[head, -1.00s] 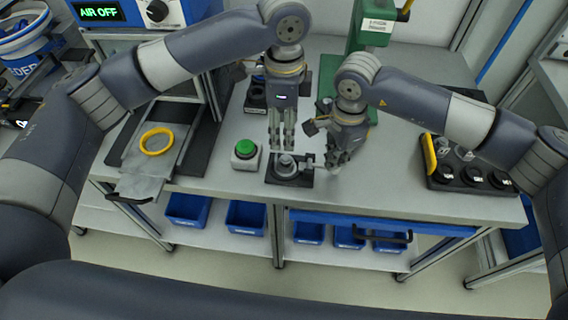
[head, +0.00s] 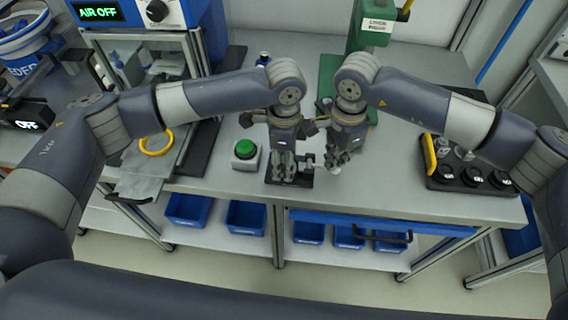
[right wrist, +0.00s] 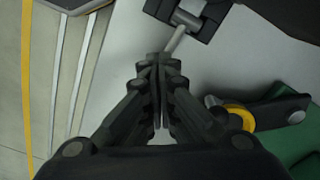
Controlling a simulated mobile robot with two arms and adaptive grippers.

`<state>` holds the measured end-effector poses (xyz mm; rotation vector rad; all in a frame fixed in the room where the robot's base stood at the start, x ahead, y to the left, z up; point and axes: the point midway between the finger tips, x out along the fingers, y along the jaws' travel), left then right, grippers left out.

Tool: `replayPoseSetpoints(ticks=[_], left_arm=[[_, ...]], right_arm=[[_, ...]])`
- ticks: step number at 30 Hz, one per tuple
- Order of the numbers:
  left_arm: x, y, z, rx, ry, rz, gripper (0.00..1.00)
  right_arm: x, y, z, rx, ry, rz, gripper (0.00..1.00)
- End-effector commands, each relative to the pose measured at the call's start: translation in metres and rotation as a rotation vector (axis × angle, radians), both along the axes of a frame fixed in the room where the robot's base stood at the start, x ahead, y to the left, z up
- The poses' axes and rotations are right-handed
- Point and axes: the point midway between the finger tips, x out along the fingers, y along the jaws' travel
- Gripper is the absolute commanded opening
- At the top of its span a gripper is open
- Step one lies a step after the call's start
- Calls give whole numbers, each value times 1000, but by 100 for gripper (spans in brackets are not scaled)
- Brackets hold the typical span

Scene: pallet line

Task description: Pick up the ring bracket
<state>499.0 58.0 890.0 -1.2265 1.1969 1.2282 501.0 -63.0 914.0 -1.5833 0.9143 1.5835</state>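A small grey metal part with a round body, which I take for the ring bracket (head: 308,161), is at the black holder (head: 304,181) on the bench. Its round body is mostly hidden by my left gripper (head: 284,179). That gripper points down over the holder, its fingers a little apart. My right gripper (head: 335,169) is just right of the holder. In the right wrist view its fingertips (right wrist: 157,58) are together, and a thin grey rod (right wrist: 177,39) from the holder reaches them. I cannot tell whether they grip the rod.
A green push button (head: 245,149) stands left of the holder. A yellow ring (head: 156,141) lies on a grey tray at left. A green press (head: 358,38) stands behind my right gripper. A black tray (head: 466,178) with several round parts is at right.

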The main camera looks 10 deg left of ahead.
Motion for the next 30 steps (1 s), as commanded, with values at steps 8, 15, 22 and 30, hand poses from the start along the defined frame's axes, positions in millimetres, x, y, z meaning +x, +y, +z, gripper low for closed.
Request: replayPoseSetpoints(ticks=[8, 15, 22, 30], left_arm=[[0, 0, 0, 0, 0, 0, 25], [0, 0, 1, -1, -1, 0, 4], [1, -1, 9, -3, -3, 1, 3], [1, -1, 59, -4, -4, 0, 3]], right_arm=[[-1, 1, -1, 2, 3, 2, 0], [-1, 1, -1, 2, 3, 2, 0], [-1, 1, -1, 2, 3, 2, 0], [-1, 1, -1, 1, 3, 2, 0]])
